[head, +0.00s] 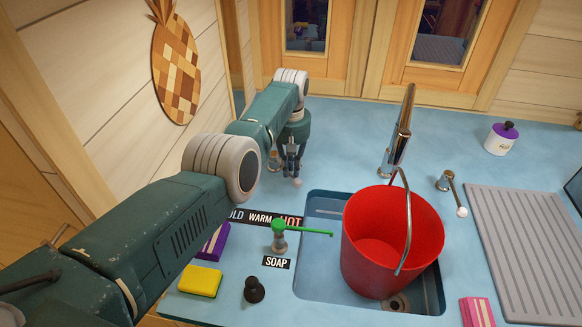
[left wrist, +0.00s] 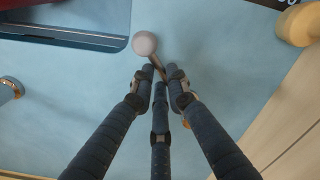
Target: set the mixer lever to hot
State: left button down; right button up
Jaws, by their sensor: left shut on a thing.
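The mixer lever, a thin metal rod with a pale ball end (head: 297,182), is at the counter left of the tap. In the left wrist view its ball (left wrist: 144,43) sticks out past the fingertips. My left gripper (head: 291,160) is low over the counter, its fingers (left wrist: 160,76) shut on the lever rod just behind the ball. The fingers hide most of the rod and its base. A black COLD WARM HOT strip (head: 262,219) lies nearer the front; my arm partly covers COLD. The ball is beyond the HOT end. My right gripper is not in view.
A red bucket (head: 365,225) stands in the sink (head: 315,275) below the tap (head: 398,130). A second ball-ended lever (head: 453,195) is right of the tap. A green-topped soap pump (head: 280,238), yellow sponge (head: 200,281) and black stopper (head: 254,290) stand in front. A wall is at left.

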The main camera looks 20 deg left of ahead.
pick_arm(q)
jog(key=shift+w+r, duration=0.1)
jog(key=shift+w, duration=0.05)
jog(key=c, duration=1.7)
grip_release()
jog(key=shift+d, duration=0.1)
notch_tip(320, 180, up, 12)
jog(key=shift+f, duration=0.1)
